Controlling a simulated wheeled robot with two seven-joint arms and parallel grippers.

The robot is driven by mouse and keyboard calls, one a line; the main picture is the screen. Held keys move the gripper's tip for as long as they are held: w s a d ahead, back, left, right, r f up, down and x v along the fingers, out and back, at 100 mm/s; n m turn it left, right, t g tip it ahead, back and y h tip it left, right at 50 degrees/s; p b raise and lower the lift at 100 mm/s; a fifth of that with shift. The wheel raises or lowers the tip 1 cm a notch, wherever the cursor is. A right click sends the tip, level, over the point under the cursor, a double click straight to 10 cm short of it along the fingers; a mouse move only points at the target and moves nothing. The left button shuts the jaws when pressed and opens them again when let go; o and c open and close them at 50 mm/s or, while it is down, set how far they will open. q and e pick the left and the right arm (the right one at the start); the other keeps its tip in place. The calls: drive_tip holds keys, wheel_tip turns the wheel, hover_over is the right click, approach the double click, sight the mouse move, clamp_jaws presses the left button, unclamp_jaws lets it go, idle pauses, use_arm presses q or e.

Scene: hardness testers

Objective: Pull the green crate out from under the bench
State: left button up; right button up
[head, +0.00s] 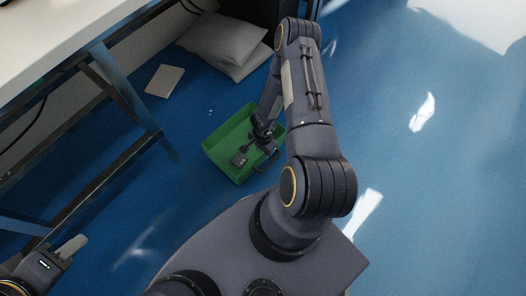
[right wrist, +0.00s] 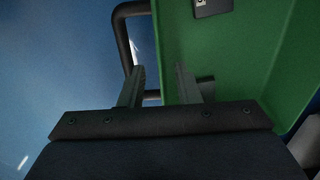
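The green crate (head: 215,150) stands on the blue floor to the right of the bench (head: 75,35), in open view. It has a dark loop handle (head: 268,164) on its near right side; the handle also shows in the right wrist view (right wrist: 121,38). My right gripper (head: 259,143) reaches down at the crate. In the right wrist view it (right wrist: 161,75) is open, its fingers on either side of the crate's wall edge, the left one overlapping the handle loop. Contact cannot be told. My left gripper (head: 73,246) is at lower left, away from the crate; its opening is unclear.
White sacks (head: 220,38) lie on the floor beyond the crate, with a flat pale square (head: 164,81) nearby. The bench's dark legs (head: 122,88) stand to the left. A dark item (head: 240,159) shows in the crate. The floor to the right is clear.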

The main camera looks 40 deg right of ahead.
wheel_tip(320, 180, up, 4)
drive_tip(key=shift+r+p, duration=0.1)
drive_tip(key=shift+p, duration=0.5)
